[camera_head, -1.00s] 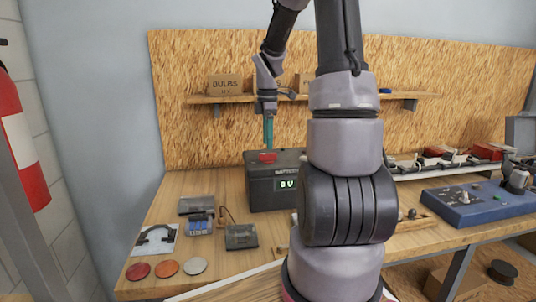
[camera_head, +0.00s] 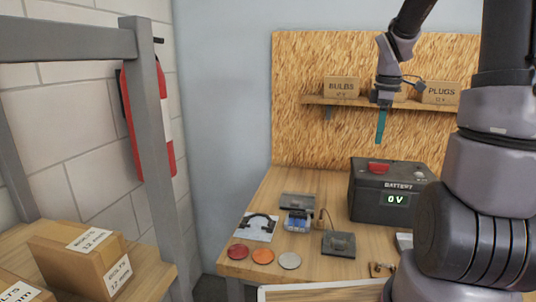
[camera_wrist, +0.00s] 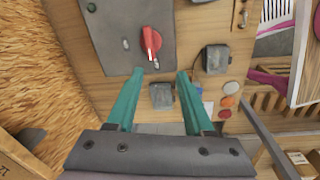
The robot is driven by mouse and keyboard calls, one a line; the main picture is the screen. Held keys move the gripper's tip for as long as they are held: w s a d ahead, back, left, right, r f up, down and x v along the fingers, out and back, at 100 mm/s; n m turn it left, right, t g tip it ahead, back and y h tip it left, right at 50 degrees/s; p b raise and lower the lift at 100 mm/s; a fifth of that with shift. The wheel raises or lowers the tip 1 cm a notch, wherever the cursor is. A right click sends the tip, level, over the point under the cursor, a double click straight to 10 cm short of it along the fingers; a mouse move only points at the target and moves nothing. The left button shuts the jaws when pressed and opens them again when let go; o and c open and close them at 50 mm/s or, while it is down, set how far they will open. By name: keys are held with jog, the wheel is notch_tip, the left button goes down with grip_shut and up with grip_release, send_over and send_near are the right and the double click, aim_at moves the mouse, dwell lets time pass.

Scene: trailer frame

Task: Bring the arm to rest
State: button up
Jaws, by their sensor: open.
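My gripper (camera_head: 381,126) is raised above the back of the workbench, in front of the wood-chip board, with its teal fingers pointing down. In the wrist view my gripper (camera_wrist: 158,88) has its two teal fingers apart with nothing between them. The black battery box (camera_head: 390,192) with a "0 V" display stands on the bench below and to the right of the fingers. Its red knob (camera_wrist: 151,40) shows ahead of the fingertips in the wrist view, apart from them. My arm covers the right part of the bench in the head view.
A shelf (camera_head: 312,100) with a bulbs box (camera_head: 342,87) and a plugs box (camera_head: 440,92) is behind my gripper. Red, orange and pale discs (camera_head: 263,257) and small devices lie on the bench (camera_head: 270,190). A grey rack (camera_head: 152,120) with cartons (camera_head: 82,258) stands left, near a fire extinguisher (camera_head: 150,118).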

jog(key=s+a+r+m+t+y, duration=0.1)
jog(key=s+a+r+m+t, duration=0.2)
jog(key=s+a+r+m, duration=0.2)
jog(key=s+a+r+m+t+y, duration=0.1)
jog(key=s+a+r+m+t, duration=0.2)
jog(key=s+m, duration=0.8)
notch_tip(320, 180, up, 4)
jog(key=s+a, duration=0.1)
jog(key=a, duration=0.1)
jog(key=shift+s+a+f+m, duration=0.15)
jog(key=shift+s+a+m, duration=0.05)
jog(key=shift+a+m, duration=0.15)
